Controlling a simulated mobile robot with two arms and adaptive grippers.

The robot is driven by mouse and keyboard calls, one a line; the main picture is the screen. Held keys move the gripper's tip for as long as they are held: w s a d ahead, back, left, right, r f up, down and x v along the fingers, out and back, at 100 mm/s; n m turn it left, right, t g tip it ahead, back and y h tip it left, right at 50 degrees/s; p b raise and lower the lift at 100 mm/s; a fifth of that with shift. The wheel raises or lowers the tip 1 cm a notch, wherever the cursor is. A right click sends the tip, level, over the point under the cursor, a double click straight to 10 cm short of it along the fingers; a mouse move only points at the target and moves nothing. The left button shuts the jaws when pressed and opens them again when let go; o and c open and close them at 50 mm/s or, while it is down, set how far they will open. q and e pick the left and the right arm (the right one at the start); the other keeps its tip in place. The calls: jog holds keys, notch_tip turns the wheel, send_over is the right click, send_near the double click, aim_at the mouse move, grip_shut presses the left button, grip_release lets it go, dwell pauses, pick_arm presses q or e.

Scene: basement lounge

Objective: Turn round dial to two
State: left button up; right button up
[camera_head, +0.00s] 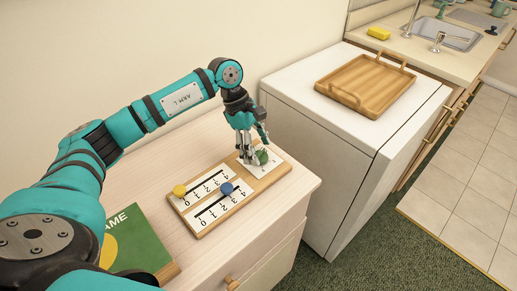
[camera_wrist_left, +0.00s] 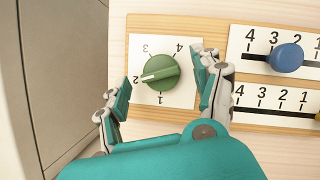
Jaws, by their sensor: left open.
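The green round dial (camera_wrist_left: 160,71) sits on a white plate (camera_wrist_left: 187,98) numbered 1 to 4, at one end of a wooden board (camera_head: 203,230). In the left wrist view its white pointer line points left at the 2. In the head view the dial (camera_head: 262,157) is partly hidden by my left gripper. My left gripper (camera_wrist_left: 165,76) is open, with its fingers apart on either side of the dial. In the wrist view, gaps show between the fingers and the dial. My right gripper is in neither view.
The board also has a yellow slider knob (camera_head: 180,190) and a blue one (camera_head: 227,188) on numbered scales. A green game box (camera_head: 135,240) lies nearby on the pale wooden cabinet (camera_head: 300,183). A white appliance (camera_head: 300,100) carrying a wooden tray (camera_head: 368,88) stands close to the right.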

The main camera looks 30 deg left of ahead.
pick_arm(q)
jog(key=v, duration=1.1)
